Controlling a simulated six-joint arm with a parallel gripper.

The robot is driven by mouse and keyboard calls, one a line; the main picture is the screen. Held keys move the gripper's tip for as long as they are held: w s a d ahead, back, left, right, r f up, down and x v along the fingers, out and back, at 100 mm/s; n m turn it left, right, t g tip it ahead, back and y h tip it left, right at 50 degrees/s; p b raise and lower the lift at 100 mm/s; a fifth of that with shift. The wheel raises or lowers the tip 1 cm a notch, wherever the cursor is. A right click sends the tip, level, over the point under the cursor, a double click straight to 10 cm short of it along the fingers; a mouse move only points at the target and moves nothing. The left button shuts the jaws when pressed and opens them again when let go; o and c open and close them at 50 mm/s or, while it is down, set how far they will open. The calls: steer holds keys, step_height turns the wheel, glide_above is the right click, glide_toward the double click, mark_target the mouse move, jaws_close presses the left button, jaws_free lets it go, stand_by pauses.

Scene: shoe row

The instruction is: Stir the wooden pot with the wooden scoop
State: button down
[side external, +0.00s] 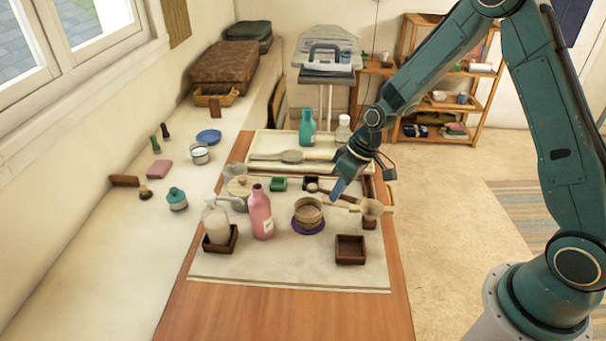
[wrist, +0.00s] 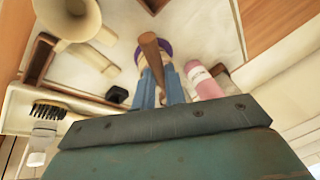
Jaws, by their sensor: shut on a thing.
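The wooden pot (side external: 308,212) stands upright on a purple round mat (side external: 307,229) in the middle of the table. My gripper (side external: 338,189) is behind and to the right of the pot, above the table. In the wrist view, its blue fingers (wrist: 160,78) are shut on a brown wooden handle (wrist: 150,48), which looks like the wooden scoop's. The scoop's head is not clear in either view. The purple mat shows beyond the fingers in the wrist view (wrist: 166,50), with the pot mostly hidden by the handle and fingers.
A funnel (side external: 372,207) stands right of my gripper. An empty brown tray (side external: 350,249) sits front right. The front cloth (side external: 290,268) is clear.

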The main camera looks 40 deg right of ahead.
steer(key=w+d+f+n+g, duration=0.1)
steer(key=w+d+f+n, duration=0.2)
steer(key=w+f+n, duration=0.1)
steer(key=shift+d+n+g+y, duration=0.2)
steer(key=shift+n+g+y, duration=0.2)
steer(key=shift+n, duration=0.2)
steer(key=shift+s+a+h, duration=0.1)
steer(key=shift+h, duration=0.2)
steer(key=shift+s+a+r+n+t+h, duration=0.1)
steer(key=shift+s+a+n+t+h, duration=0.25)
steer(key=shift+t+h, duration=1.2)
steer(key=shift+s+a+f+n+t+h, duration=0.1)
steer(key=shift+s+a+n+t+h, duration=0.25)
steer(key=shift+t+h, duration=1.25)
steer(key=shift+s+a+r+n+t+h, duration=0.1)
steer(key=shift+s+a+n+t+h, duration=0.2)
steer(key=shift+t+h, duration=1.25)
steer(key=shift+s+n+t, duration=0.15)
steer(key=shift+n+t, duration=0.15)
steer(key=shift+t, duration=0.7)
steer(key=shift+a+h, duration=0.1)
steer(key=shift+h, duration=0.2)
